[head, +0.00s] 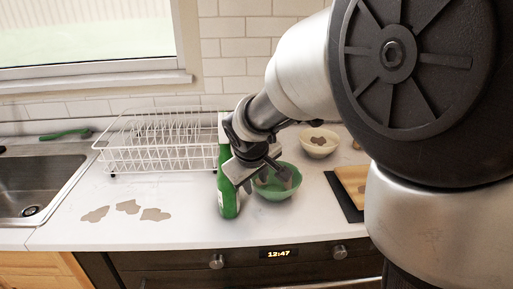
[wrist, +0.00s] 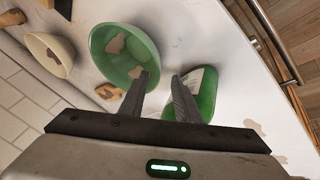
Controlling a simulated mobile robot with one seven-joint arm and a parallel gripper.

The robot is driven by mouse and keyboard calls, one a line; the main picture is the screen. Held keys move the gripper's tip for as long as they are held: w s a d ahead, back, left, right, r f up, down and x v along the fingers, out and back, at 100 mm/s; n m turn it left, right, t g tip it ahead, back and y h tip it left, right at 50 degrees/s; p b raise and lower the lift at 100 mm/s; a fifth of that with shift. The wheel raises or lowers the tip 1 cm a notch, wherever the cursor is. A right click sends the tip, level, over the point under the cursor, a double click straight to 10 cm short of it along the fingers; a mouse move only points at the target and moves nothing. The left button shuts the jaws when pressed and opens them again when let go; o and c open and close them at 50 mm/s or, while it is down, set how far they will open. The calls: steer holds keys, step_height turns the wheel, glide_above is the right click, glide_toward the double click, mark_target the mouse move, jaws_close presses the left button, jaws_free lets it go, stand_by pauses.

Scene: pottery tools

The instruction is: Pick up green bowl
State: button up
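The green bowl (head: 278,190) stands upright on the counter, just right of a green bottle (head: 228,194). In the wrist view the bowl (wrist: 110,62) has a brown patch inside. My gripper (head: 264,178) is low over the left side of the bowl, partly hiding it. In the wrist view my gripper (wrist: 160,76) is open, with a clear gap between the fingers. The left finger overlaps the bowl's rim and the right finger overlaps the bottle (wrist: 206,92). I cannot tell whether either finger touches them.
A cream bowl (head: 317,143) stands behind and right. A white dish rack (head: 160,150) is at the back left, beside the sink (head: 38,185). A wooden board (head: 352,182) lies at the right. Flat brown patches (head: 128,207) mark the front left counter.

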mark_target(257, 186)
steer(key=x, duration=0.5)
steer(key=shift+w+d+b, duration=0.15)
steer(key=shift+w+b, duration=0.15)
steer(key=shift+b, duration=0.05)
steer(key=shift+r, duration=0.1)
jaws_close()
